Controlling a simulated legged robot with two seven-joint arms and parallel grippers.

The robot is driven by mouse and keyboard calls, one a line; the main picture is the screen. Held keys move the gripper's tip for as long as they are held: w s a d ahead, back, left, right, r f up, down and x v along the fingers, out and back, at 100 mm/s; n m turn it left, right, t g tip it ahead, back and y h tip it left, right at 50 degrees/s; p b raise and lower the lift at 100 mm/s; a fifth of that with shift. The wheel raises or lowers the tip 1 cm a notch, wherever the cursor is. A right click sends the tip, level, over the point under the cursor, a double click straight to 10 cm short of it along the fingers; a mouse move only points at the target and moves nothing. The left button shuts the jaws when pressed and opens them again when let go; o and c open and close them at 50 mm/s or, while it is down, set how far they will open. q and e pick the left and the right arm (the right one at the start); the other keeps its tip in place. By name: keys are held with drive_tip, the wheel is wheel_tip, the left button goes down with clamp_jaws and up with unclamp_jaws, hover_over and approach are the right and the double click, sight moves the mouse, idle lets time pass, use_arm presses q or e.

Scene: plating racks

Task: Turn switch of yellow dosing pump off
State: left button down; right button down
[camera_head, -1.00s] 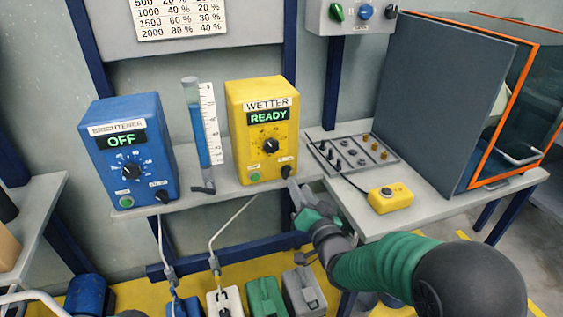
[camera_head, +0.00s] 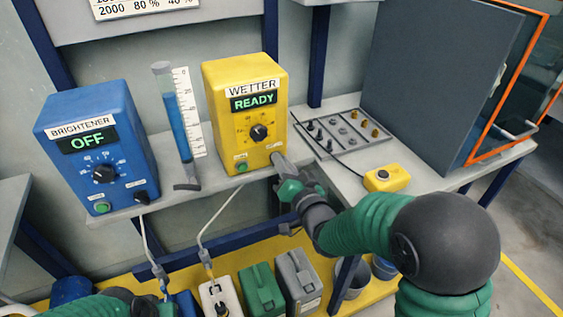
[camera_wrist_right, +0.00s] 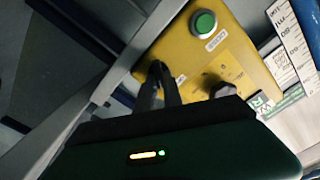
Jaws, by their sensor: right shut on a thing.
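The yellow dosing pump (camera_head: 222,100) stands on the shelf, labelled WETTER, with its display reading READY. It has a black dial (camera_head: 259,132) and a green button (camera_head: 241,167) on its front. My right gripper (camera_head: 278,160) is at the pump's lower right front corner, shut on the small dark switch there, which its fingers mostly hide. In the right wrist view the fingers (camera_wrist_right: 160,82) reach the yellow face, with the green button (camera_wrist_right: 204,23) beyond them. Part of my left arm shows at the bottom left; its fingers cannot be made out.
A blue pump (camera_head: 85,107) labelled BRIGHTENER, reading OFF, and a measuring cylinder (camera_head: 178,125) stand left of the yellow pump. To the right are a panel of connectors (camera_head: 345,133) and a small yellow button box (camera_head: 387,179). Several canisters stand below.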

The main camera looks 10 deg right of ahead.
drive_tip(key=shift+f+n, duration=0.2)
drive_tip(key=shift+n, duration=0.2)
drive_tip(key=n+b, duration=0.1)
drive_tip(key=n, duration=0.3)
drive_tip(key=n+b, duration=0.2)
drive_tip(key=n, duration=0.2)
drive_tip(key=a+n+b, duration=0.1)
drive_tip(key=n, duration=0.4)
drive_tip(key=shift+s+f, duration=0.15)
drive_tip(key=shift+f, duration=0.05)
idle(0.7)
drive_tip(key=c, duration=1.5)
unclamp_jaws()
drive_tip(key=shift+r, duration=0.2)
